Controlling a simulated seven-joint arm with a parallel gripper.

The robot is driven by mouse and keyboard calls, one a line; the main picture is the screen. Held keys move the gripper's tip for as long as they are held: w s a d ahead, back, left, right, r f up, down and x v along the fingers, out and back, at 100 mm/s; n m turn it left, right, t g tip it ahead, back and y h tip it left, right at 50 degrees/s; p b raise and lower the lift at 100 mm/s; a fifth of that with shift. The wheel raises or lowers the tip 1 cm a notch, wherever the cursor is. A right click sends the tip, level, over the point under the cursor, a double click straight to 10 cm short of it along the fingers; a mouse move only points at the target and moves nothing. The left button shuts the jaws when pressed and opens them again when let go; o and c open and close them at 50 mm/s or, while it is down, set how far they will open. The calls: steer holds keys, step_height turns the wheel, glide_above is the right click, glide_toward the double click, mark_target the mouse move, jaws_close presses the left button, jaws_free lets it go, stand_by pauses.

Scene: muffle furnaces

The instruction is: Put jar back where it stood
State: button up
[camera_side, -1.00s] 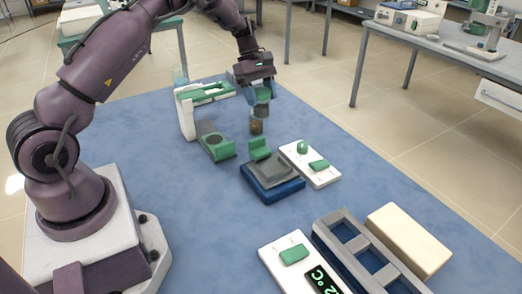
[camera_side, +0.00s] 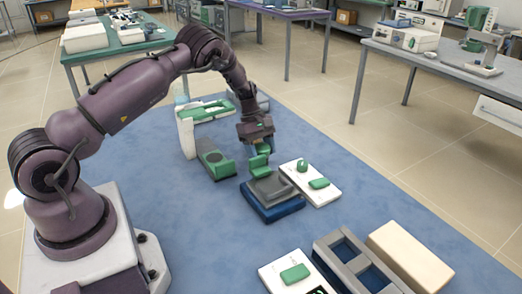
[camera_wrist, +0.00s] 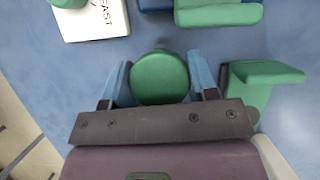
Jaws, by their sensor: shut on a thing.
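The jar (camera_wrist: 160,77) shows its round green lid in the wrist view, between the two blue fingers. My gripper (camera_wrist: 161,82) is shut on it, one finger on each side. In the side view my gripper (camera_side: 262,150) is low over the blue mat, behind the grey-and-blue device (camera_side: 272,196) with a green upright block (camera_side: 259,164). The jar's body is mostly hidden there by the gripper and that block. I cannot tell whether its base touches the mat.
A white-and-green instrument (camera_side: 186,137) and a green-ended stage (camera_side: 214,160) stand left of the gripper. A white panel with green knobs (camera_side: 312,184) lies to the right. A grey rack (camera_side: 338,248) and a beige block (camera_side: 409,256) lie nearer. The blue mat right of the panel is clear.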

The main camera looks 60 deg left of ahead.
steer(key=o, duration=1)
steer(key=shift+f, duration=0.1)
steer(key=v, duration=1.2)
steer(key=s+d+r+m+y, duration=0.1)
steer(key=d+r+m, duration=0.15)
steer(key=r, duration=0.35)
steer(key=s+d+r+m, duration=0.1)
steer(key=d+r, duration=0.3)
steer(key=r, duration=0.1)
steer(key=s+d+r+m+t+y, duration=0.1)
steer(key=s+d+r+m+t, duration=0.1)
steer(key=s+d+r+m, duration=0.45)
steer(key=s+d+r+m+t+y, duration=0.1)
steer(key=s+d+m, duration=0.3)
steer(key=s, duration=0.4)
steer(key=s+d+r+m+t+y, duration=0.1)
steer(key=s+d+m, duration=0.3)
steer(key=s, duration=0.5)
steer(key=shift+d+r+m+t+y, duration=0.35)
steer(key=shift+d+t+y, duration=0.2)
steer(key=shift+d, duration=0.3)
